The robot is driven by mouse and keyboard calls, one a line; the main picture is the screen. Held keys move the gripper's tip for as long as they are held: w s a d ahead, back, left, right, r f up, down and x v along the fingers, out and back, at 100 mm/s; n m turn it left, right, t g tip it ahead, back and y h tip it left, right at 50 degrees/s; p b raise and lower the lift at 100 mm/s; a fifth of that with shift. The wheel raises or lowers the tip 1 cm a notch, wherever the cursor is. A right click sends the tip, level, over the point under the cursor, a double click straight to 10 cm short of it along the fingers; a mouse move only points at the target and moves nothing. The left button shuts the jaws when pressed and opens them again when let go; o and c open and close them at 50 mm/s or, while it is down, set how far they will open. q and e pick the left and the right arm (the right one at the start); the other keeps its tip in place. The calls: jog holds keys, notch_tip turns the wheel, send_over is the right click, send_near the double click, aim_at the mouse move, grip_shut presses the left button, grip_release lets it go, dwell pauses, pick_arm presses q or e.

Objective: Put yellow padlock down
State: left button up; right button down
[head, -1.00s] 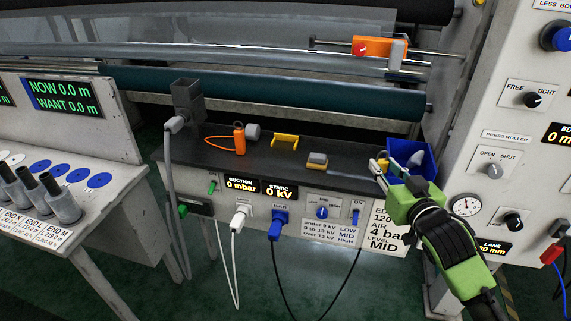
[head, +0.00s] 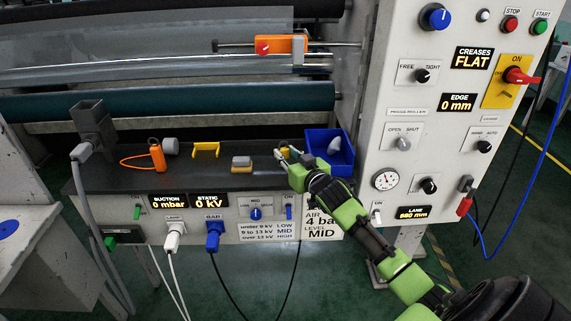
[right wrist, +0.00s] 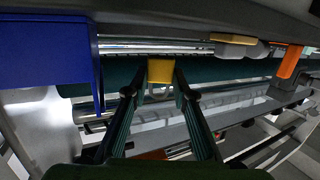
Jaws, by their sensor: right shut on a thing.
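My right gripper (head: 286,153) is over the right end of the dark shelf, just left of the blue bin (head: 343,151). It is shut on the yellow padlock (right wrist: 160,71), which sits between the two fingertips in the right wrist view. In the head view the padlock (head: 283,152) is small and partly hidden by the fingers. I cannot tell whether it touches the shelf. My left gripper is not in view.
On the dark shelf (head: 215,181) stand a grey-and-yellow block (head: 241,163), a yellow bracket (head: 205,149), an orange tag with a loop (head: 157,155) and a grey knob-like piece (head: 171,146). A control panel (head: 440,120) rises at the right.

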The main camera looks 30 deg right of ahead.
jog(key=shift+w+f, duration=0.3)
jog(key=shift+f, duration=1.6)
jog(key=c, duration=2)
grip_release()
jog(key=shift+s, duration=0.1)
jog(key=v, duration=1.2)
